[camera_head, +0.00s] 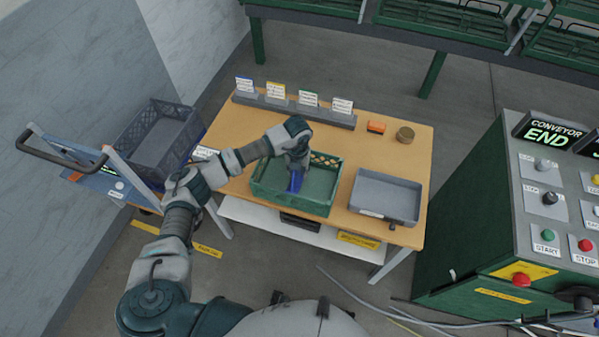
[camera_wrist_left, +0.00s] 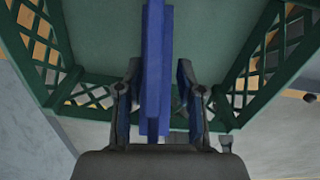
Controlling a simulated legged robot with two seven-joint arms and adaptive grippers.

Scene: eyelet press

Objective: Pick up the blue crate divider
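The blue crate divider (camera_head: 295,181) stands inside the green crate (camera_head: 254,190) on the table, partly hidden by my gripper in the head view. In the left wrist view the divider (camera_wrist_left: 157,60) is a long upright blue plate seen nearly edge-on. My left gripper (camera_head: 297,165) reaches down over the green crate from above. In the left wrist view its fingers (camera_wrist_left: 160,85) are on either side of the divider, with a narrow gap at the right finger, so it looks open around the plate. The lower contact area is partly hidden. My right gripper is out of view.
A grey tray (camera_head: 385,216) sits right of the green crate. Behind are a label rack (camera_head: 300,107), an orange block (camera_head: 376,127) and a round brown container (camera_head: 405,135). A dark lattice crate (camera_head: 160,140) is at left; a green conveyor console (camera_head: 470,215) stands at right.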

